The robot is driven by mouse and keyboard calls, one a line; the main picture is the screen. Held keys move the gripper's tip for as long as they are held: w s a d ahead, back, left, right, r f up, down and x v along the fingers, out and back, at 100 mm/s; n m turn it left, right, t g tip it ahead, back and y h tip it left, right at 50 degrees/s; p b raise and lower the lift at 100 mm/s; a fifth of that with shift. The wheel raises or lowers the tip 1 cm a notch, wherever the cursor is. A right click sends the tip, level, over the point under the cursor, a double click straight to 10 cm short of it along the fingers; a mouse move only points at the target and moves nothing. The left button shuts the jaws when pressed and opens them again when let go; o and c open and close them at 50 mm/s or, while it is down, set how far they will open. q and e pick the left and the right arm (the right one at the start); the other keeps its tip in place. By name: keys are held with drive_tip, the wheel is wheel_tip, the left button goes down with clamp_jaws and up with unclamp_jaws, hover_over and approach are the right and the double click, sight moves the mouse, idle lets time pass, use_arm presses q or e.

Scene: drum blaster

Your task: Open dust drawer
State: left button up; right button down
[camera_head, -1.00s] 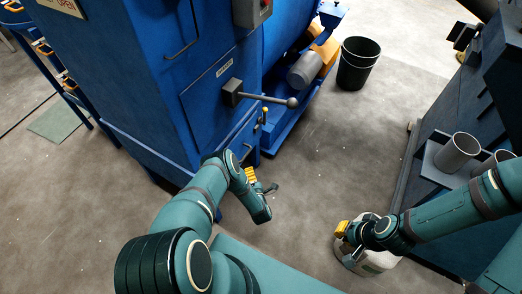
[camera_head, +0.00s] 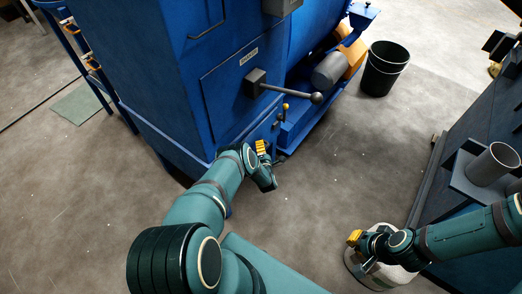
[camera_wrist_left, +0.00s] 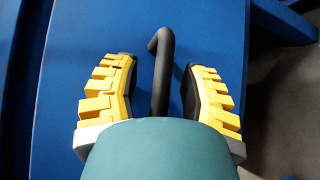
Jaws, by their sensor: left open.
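The dust drawer is a blue panel low on the blue cabinet; its front (camera_wrist_left: 215,35) fills much of the left wrist view. A dark bent bar handle (camera_wrist_left: 161,60) stands out from it. My left gripper (camera_wrist_left: 160,85) is open, with its yellow-backed fingers on either side of the handle and gaps visible on both sides. In the head view my left gripper (camera_head: 268,160) is at the cabinet's lower right side and hides much of the drawer. My right gripper (camera_head: 358,246) is by a pale bucket (camera_head: 385,276); its jaws are too small to judge.
A grey lever (camera_head: 290,92) with a ball end sticks out above my left gripper. A black bin (camera_head: 383,72) stands behind on the floor. A dark machine with metal cups (camera_head: 490,165) is at right. The middle floor (camera_head: 330,180) is clear.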

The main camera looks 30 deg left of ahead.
use_arm(q)
drive_tip(key=shift+a, duration=0.1)
drive_tip(key=shift+c, duration=0.3)
drive_tip(key=shift+w, duration=0.1)
clamp_jaws()
